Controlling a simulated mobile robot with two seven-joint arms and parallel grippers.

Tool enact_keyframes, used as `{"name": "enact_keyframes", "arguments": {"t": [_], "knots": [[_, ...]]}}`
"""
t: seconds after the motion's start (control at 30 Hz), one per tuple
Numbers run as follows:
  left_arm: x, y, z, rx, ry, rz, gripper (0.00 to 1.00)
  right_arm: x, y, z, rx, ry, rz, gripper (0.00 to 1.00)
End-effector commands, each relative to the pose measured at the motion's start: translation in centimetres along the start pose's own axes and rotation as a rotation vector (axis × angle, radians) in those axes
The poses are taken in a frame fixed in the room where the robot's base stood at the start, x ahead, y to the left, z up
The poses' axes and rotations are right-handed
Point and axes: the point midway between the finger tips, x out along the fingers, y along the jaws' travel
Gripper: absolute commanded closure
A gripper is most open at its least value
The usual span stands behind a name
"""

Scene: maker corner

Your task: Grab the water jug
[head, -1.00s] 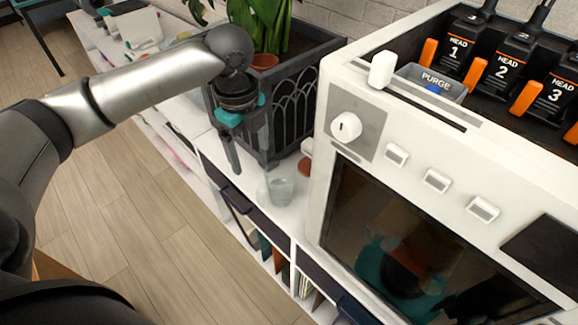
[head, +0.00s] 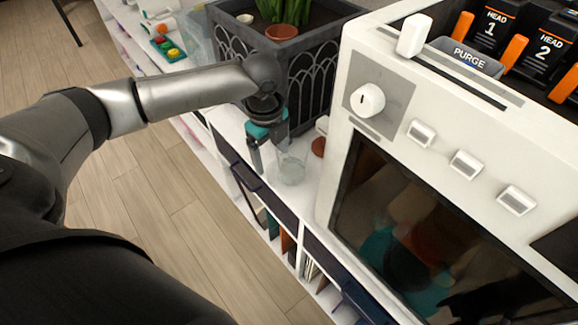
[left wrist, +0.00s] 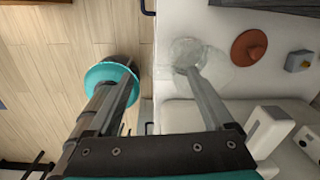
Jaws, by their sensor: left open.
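The water jug (head: 290,170) is a clear, see-through vessel standing upright on the white shelf top, between the dark planter and the white machine. It also shows in the left wrist view (left wrist: 184,49), seen from above, with faint edges. My left gripper (head: 269,160) is open and empty, pointing down just left of the jug. In the left wrist view one finger of my left gripper (left wrist: 155,76) overlaps the jug's image; the other is out over the floor side. I cannot tell whether the finger touches the jug. My right gripper is not in view.
The dark planter (head: 310,85) stands close behind the jug. The white machine (head: 345,190) stands to its right. A terracotta disc (left wrist: 249,47) lies beside the jug on the white shelf top (head: 232,125). Open floor (head: 200,220) lies in front of the shelf.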

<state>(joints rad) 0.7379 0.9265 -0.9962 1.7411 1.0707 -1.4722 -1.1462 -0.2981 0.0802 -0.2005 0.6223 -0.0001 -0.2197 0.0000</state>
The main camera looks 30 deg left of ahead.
Motion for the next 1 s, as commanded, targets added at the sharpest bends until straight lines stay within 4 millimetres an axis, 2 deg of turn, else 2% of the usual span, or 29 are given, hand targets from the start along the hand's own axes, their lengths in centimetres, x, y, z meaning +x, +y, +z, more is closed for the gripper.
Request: {"name": "enact_keyframes", "arguments": {"t": [0.2, 0.3, 0.47, 1.0], "knots": [[3.6, 0.1, -0.2, 0.000, 0.001, 0.003, 0.14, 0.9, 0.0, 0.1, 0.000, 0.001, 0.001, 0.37], [4.2, 0.1, -0.2, 0.000, 0.000, 0.001, 0.14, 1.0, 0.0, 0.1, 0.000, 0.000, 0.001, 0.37], [4.1, 0.1, -0.2, 0.001, 0.000, 0.000, 0.14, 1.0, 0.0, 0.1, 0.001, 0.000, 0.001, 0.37], [4.1, 0.1, -0.2, 0.000, 0.000, 0.001, 0.73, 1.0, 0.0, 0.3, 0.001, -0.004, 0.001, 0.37]]}}
